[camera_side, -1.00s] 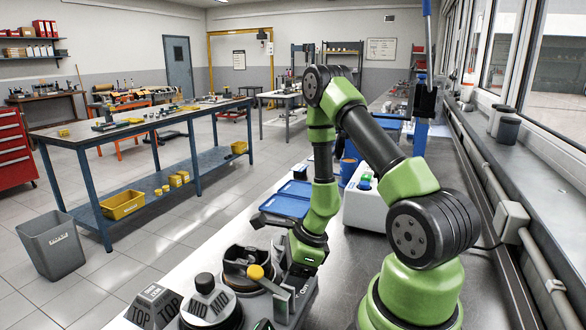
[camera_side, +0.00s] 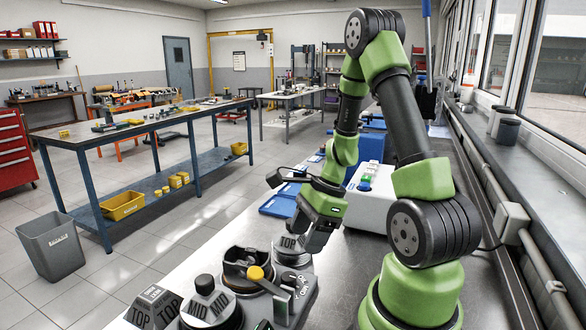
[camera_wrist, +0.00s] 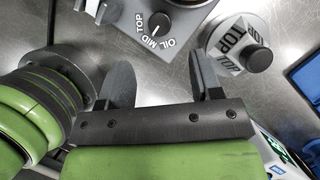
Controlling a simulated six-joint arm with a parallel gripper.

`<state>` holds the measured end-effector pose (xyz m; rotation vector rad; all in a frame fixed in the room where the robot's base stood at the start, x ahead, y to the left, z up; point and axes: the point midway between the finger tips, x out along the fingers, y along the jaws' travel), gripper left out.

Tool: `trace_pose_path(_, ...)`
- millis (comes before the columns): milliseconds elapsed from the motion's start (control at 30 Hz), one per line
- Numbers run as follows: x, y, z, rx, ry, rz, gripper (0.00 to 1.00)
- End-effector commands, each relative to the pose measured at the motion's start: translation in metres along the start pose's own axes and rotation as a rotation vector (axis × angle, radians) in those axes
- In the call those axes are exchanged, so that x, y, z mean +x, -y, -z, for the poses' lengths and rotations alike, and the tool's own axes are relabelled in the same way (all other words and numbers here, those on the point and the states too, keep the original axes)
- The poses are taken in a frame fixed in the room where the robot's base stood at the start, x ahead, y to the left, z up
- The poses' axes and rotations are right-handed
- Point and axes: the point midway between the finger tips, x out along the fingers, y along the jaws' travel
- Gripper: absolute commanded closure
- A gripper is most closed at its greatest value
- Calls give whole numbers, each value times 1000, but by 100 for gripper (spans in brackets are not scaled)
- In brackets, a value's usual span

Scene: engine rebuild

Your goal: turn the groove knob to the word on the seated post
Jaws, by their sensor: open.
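The groove knob (camera_wrist: 160,22) is a dark round knob on a grey plate (camera_wrist: 188,14), with the words TOP, MID and OIL around it. A small light mark on it seems to face MID. A round grey piece marked TOP (camera_wrist: 230,42), with a black knob on top, stands beside the plate; it also shows in the side view (camera_side: 290,243). A second round piece, marked MID (camera_side: 212,308), stands at the front. I cannot tell which is the seated post. My gripper (camera_wrist: 162,75) is open and empty, above the bench and apart from the groove knob.
A dark ring fixture (camera_side: 247,266) with a yellow ball handle stands left of the knob plate. A grey block marked TOP (camera_side: 154,306) is at the front left. Blue trays (camera_side: 278,207) and a white box with a green button (camera_side: 372,196) stand behind.

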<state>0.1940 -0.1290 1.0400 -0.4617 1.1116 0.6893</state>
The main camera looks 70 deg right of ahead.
Motion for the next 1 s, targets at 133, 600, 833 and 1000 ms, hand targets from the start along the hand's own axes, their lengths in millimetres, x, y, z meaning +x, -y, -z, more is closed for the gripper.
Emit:
trace_pose_path(133,-18,-1,-22,-165,-7,23,41)
trace_pose_path(600,-69,-32,-98,-825,-35,99,41)
trace_pose_path(833,-91,-58,-124,-1136,-58,144,41)
trace_pose_path(1000,-107,-80,-136,-1358,-80,183,41)
